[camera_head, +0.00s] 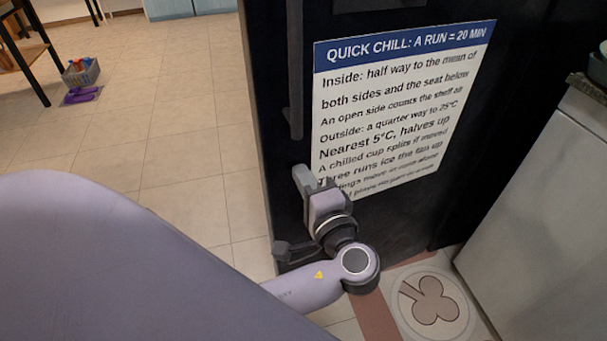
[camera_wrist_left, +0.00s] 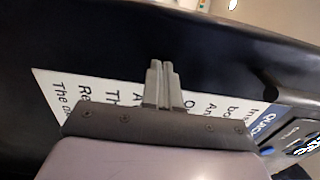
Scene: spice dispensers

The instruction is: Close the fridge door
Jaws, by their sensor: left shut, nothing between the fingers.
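The black fridge door (camera_head: 285,225) stands in front of me, with a white and blue notice (camera_head: 400,100) on its face and a dark vertical handle (camera_head: 294,70) near its left edge. I cannot tell how far it is open. My left gripper (camera_head: 326,184) is shut and empty, in front of the door's lower face at the notice's lower left corner. In the left wrist view its closed fingers (camera_wrist_left: 158,84) point at the dark door (camera_wrist_left: 120,45) and overlap the notice. Whether they touch it is unclear. My right gripper is out of view.
A pale cabinet (camera_head: 540,210) stands right of the door. A round floor mat (camera_head: 433,302) lies in front of it. A basket of coloured items (camera_head: 81,73) sits far left on the tiles. The tiled floor (camera_head: 185,130) left of the door is clear.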

